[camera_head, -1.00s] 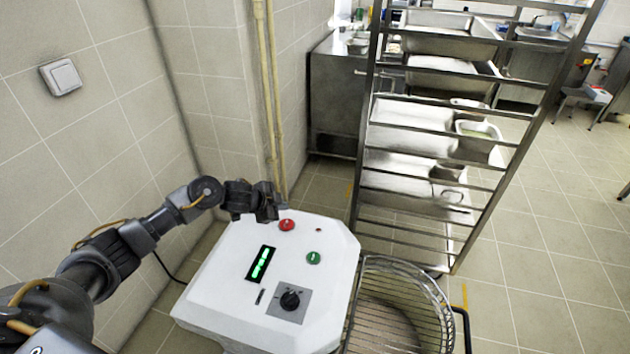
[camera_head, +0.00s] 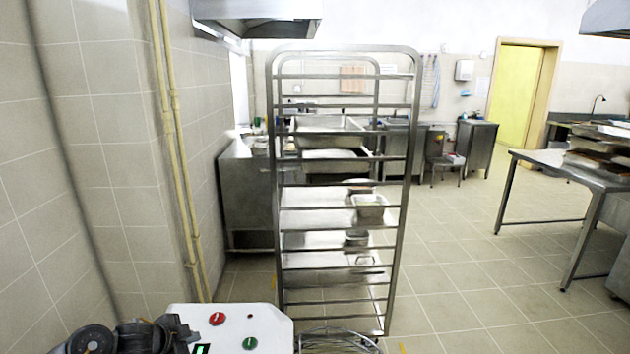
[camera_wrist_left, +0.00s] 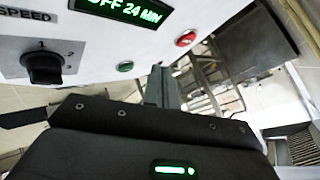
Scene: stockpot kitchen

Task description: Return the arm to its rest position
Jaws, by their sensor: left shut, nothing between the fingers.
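My left arm shows at the bottom left of the head view, with its dark gripper (camera_head: 184,331) beside the white machine's top panel, left of the red button (camera_head: 217,318). In the left wrist view the fingers (camera_wrist_left: 162,86) are together and empty, apart from the panel's buttons. The rest of the left arm is cut off by the frame's lower edge. My right gripper is in neither view.
The white machine (camera_head: 268,325) has a green button (camera_head: 250,343), a dark knob (camera_wrist_left: 44,66) and a lit display (camera_wrist_left: 125,10). A tall steel rack (camera_head: 398,225) stands behind it. A tiled wall is left; open floor (camera_head: 460,270) lies right.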

